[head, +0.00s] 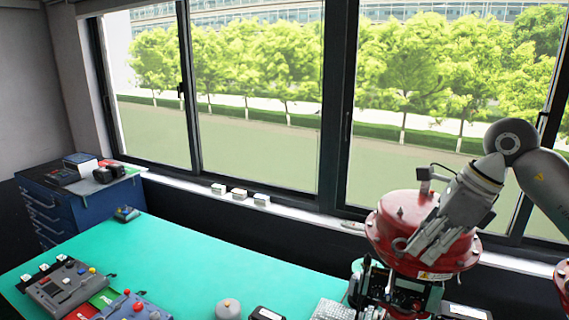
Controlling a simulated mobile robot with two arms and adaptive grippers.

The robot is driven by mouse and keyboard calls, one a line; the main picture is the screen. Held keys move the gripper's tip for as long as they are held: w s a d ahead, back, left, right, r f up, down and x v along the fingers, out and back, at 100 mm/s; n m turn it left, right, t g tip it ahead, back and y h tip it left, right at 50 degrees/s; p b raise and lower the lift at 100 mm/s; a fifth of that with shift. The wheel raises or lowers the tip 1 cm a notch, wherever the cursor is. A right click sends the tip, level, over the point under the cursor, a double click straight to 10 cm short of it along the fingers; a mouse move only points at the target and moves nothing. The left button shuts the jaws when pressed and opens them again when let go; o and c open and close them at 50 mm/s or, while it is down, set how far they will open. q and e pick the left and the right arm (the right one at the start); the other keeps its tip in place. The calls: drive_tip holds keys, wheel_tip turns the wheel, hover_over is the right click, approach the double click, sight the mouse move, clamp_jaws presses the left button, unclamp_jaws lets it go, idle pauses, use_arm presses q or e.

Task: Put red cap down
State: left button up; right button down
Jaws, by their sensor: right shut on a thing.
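My right gripper (415,247) comes in from the right and points down and to the left, in front of the big red domed valve housing (398,205). My left gripper is not in view.
A green-topped table (200,262) has wide free room in its middle. Control boxes (65,285) stand at its left front, and a round grey knob-like object (228,309) near the front edge. Dark valve fittings (385,290) lie below the housing. A blue drawer cabinet (85,200) stands back left.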

drive_tip(key=s+a+f+n+g+h+b, duration=0.1)
drive_tip(key=s+a+f+n+g+b, duration=0.1)
drive_tip(key=s+f+n, duration=0.3)
drive_tip(key=s+a+f+n+g+h+b, duration=0.1)
drive_tip(key=s+f+n+b, duration=0.4)
drive_tip(key=f+n, duration=0.6)
drive_tip(key=s+a+f+n+g+h+b, duration=0.1)
drive_tip(key=s+a+f+n+g+b, duration=0.2)
drive_tip(key=s+f+n, duration=0.4)
drive_tip(key=shift+s+a+f+n+h, duration=0.25)
drive_tip(key=shift+a+f+n+h, duration=0.15)
drive_tip(key=shift+f, duration=2.85)
drive_tip(key=shift+g, duration=0.3)
drive_tip(key=w+a+r+n+t+h, duration=0.1)
drive_tip(key=w+a+r+n+h, duration=0.25)
drive_tip(key=a+r+n, duration=0.75)
drive_tip(key=w+a+f+n+t, duration=0.2)
drive_tip(key=w+a+f, duration=0.2)
drive_tip(key=a+f, duration=0.2)
drive_tip(key=s+d+r+m+g+y, duration=0.2)
drive_tip(key=s+d+r+m, duration=0.3)
drive_tip(key=d+r+m, duration=0.4)
drive_tip(key=w+a+m+y, duration=0.1)
drive_tip(key=w+a+m, duration=0.3)
drive_tip(key=w+a, duration=0.3)
drive_tip(key=a, duration=0.4)
drive_tip(key=shift+w+r+g, duration=0.25)
drive_tip(key=shift+r+g, duration=0.15)
